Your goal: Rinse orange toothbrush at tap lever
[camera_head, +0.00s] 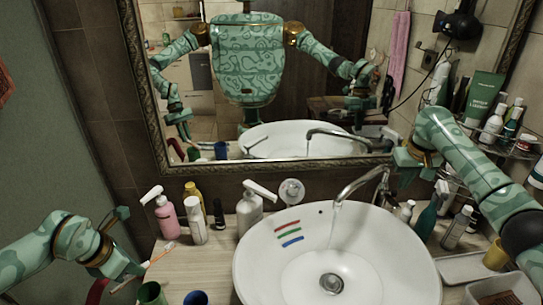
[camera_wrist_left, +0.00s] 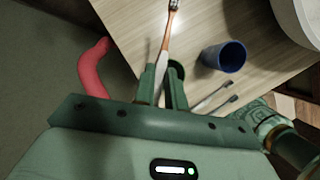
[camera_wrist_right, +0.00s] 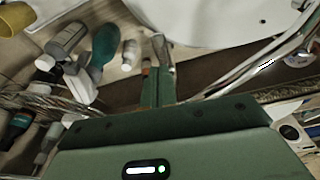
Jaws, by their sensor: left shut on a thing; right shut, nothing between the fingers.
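My left gripper (camera_head: 132,268) is shut on the orange toothbrush (camera_head: 155,254), left of the basin and over the counter. In the left wrist view the toothbrush (camera_wrist_left: 167,35) points up and away from the fingers (camera_wrist_left: 164,85), its bristle head at the top edge. The tap (camera_head: 358,186) stands behind the basin (camera_head: 395,262), and a thin stream of water (camera_head: 332,222) falls from its spout. I cannot clearly make out the lever.
A blue cup (camera_head: 195,298) and a green cup (camera_head: 151,293) stand at the front left. A pink bottle (camera_head: 167,222) and a white dispenser (camera_head: 250,207) stand behind. Red, green and blue stripes (camera_head: 288,234) mark the basin wall. Bottles (camera_head: 457,228) crowd the right. The basin's middle is clear.

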